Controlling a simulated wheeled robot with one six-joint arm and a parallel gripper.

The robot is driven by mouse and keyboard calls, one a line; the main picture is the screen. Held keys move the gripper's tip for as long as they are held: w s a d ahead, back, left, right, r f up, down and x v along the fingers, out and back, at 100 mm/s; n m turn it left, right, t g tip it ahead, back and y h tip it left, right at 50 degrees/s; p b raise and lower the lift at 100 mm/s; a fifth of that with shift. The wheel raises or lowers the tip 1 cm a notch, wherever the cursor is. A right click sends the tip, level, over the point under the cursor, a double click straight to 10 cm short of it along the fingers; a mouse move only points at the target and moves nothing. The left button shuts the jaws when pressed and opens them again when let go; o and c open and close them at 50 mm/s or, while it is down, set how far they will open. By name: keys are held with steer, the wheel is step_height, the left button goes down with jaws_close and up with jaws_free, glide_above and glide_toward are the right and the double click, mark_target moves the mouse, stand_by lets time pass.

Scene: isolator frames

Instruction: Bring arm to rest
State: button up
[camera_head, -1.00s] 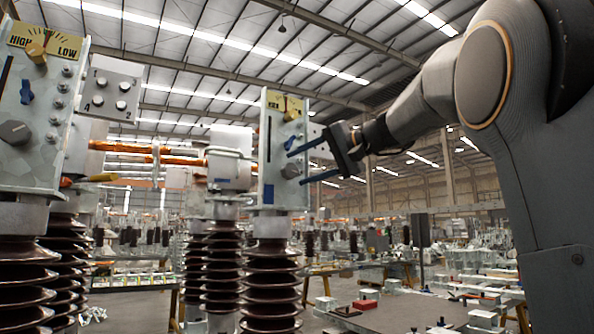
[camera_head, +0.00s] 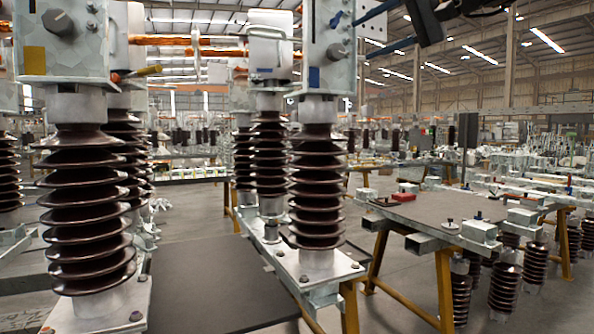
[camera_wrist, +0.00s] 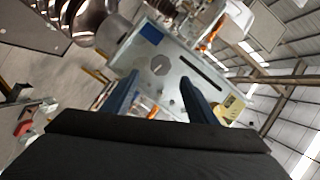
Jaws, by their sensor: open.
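My gripper (camera_wrist: 160,78) is open, with its two blue fingers apart and nothing held between them. In the wrist view a grey metal drive box (camera_wrist: 172,50) lies beyond the fingertips. It has a dark slot, a round bolt, a blue label and a yellow scale plate. In the head view the same box (camera_head: 318,65) stands on a brown ribbed insulator (camera_head: 316,190). A blue finger and dark parts of my gripper show at the top edge, right of the box. Most of my arm is out of that view.
Another box (camera_head: 85,40) on a ribbed insulator (camera_head: 85,210) stands at the left. Orange copper bars (camera_head: 180,41) run behind. A work table (camera_head: 440,212) with yellow legs and small parts stands at the right. Grey floor shows between.

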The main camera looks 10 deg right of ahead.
steer(key=s+a+f+m+g+h+p, duration=0.1)
steer(key=a+f+g+h+p, duration=0.15)
steer(key=f, duration=1.35)
steer(key=s+a+f+g+h+p, duration=0.1)
steer(key=s+f+g+h, duration=0.15)
steer(key=f, duration=1.35)
steer(key=s+a+f+n+g+h+p, duration=0.1)
steer(key=s+f+n+g+h+p, duration=0.1)
steer(key=s+f, duration=1.1)
steer(key=s+a+f+n+g+h+p, duration=0.1)
steer(key=s+f+g, duration=0.4)
steer(key=s+f, duration=0.8)
steer(key=f+n+h+p, duration=0.1)
steer(key=n, duration=0.1)
steer(key=shift+a+n+h, duration=0.3)
steer(key=shift+n+h, duration=0.1)
steer(key=shift+s, duration=0.1)
